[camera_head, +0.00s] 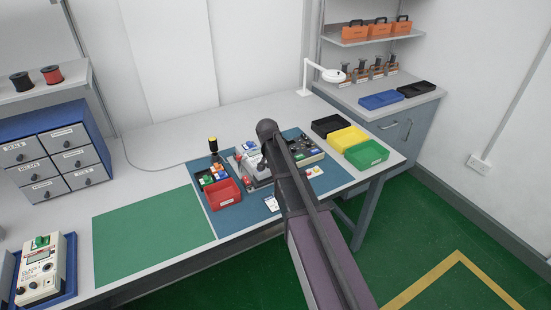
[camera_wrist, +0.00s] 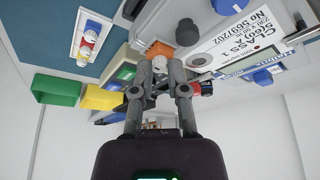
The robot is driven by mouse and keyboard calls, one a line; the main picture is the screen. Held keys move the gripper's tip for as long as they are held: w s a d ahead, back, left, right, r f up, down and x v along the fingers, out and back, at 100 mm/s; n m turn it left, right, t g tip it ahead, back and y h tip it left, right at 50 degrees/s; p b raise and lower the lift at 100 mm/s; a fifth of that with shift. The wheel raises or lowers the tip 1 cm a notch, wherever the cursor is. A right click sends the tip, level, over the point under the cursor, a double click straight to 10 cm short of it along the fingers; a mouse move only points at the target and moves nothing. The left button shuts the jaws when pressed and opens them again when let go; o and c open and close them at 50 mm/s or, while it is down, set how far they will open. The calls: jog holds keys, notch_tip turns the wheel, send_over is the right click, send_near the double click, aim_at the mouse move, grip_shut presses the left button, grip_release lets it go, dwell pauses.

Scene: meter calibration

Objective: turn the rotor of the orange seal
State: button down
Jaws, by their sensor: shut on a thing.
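In the wrist view my gripper (camera_wrist: 160,62) has its two fingers closed in on the orange seal (camera_wrist: 159,47), which shows just beyond and between the fingertips. The fingers hide much of the seal, so its rotor and turn angle cannot be made out. The meter (camera_wrist: 232,45) with a printed label "CLASS 1" lies beside the seal. A blue seal (camera_wrist: 263,77) and a black knob (camera_wrist: 188,33) are on or by the meter. In the head view my arm hides the gripper and the orange seal; part of the grey-white meter (camera_head: 246,166) shows left of the arm.
Black (camera_head: 327,126), yellow (camera_head: 348,138) and green (camera_head: 366,154) bins stand right. The green mat (camera_head: 150,232) is clear.

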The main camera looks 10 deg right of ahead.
jog(key=c, duration=0.6)
grip_release()
jog(key=shift+n, duration=0.6)
